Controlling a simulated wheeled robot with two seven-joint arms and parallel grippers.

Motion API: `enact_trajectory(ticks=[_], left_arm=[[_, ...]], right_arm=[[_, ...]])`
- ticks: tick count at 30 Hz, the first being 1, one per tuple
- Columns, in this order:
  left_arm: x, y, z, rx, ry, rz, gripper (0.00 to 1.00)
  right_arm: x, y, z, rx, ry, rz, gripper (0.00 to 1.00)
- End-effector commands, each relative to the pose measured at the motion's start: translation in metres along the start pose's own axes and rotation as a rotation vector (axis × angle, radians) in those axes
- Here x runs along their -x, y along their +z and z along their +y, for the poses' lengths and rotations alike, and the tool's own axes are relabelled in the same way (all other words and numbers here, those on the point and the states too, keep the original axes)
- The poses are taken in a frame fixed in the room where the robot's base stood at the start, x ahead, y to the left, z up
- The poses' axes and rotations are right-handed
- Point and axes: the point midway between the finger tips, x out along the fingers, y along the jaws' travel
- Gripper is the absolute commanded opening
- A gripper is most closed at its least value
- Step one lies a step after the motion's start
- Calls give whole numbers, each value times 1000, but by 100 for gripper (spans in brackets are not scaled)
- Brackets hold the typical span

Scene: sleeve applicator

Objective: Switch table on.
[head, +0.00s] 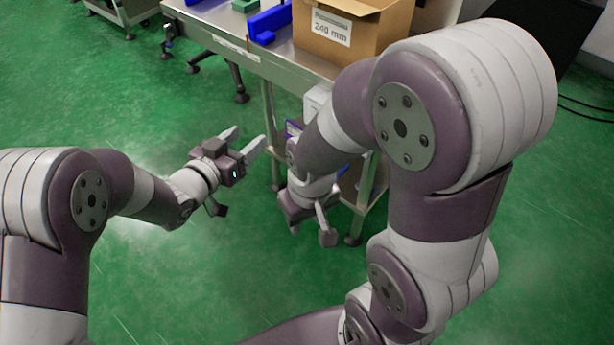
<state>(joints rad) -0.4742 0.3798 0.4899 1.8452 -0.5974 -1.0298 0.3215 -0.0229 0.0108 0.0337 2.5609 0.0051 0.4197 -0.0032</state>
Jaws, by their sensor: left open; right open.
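The metal table (225,28) stands at the top of the head view, with its front edge running down to the right. No switch can be made out on it; my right arm hides part of its front. My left gripper (244,141) is open and empty, in front of and below the table edge, apart from it. My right gripper (310,232) points downward, open, with nothing seen in it, in front of the table's lower frame.
A cardboard box (345,38) marked 240 mm stands on the table. Blue parts (268,22) and a green piece (245,5) lie left of it. Another wheeled stand (125,10) is at top left. Green floor (150,260) is clear below my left arm. Black cables (590,108) lie at right.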

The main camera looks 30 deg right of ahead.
Motion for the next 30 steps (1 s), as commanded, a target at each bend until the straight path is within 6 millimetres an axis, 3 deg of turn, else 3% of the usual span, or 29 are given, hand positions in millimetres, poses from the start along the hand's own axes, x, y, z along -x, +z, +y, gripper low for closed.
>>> enact_trajectory(ticks=[1,6,11,21,25,30], left_arm=[[-16,41,13,0,60,45,59],[-30,57,45,10,191,143,59],[-48,54,54,11,215,161,59],[-128,42,71,10,212,160,59],[-146,37,74,11,210,158,59],[-152,33,76,13,209,157,59]], right_arm=[[-44,5,0,0,0,1,43],[-70,8,0,0,0,2,43],[-77,8,0,0,0,3,43],[-112,12,0,0,0,2,43],[-117,13,0,0,0,2,43],[-118,13,0,0,0,2,43]])
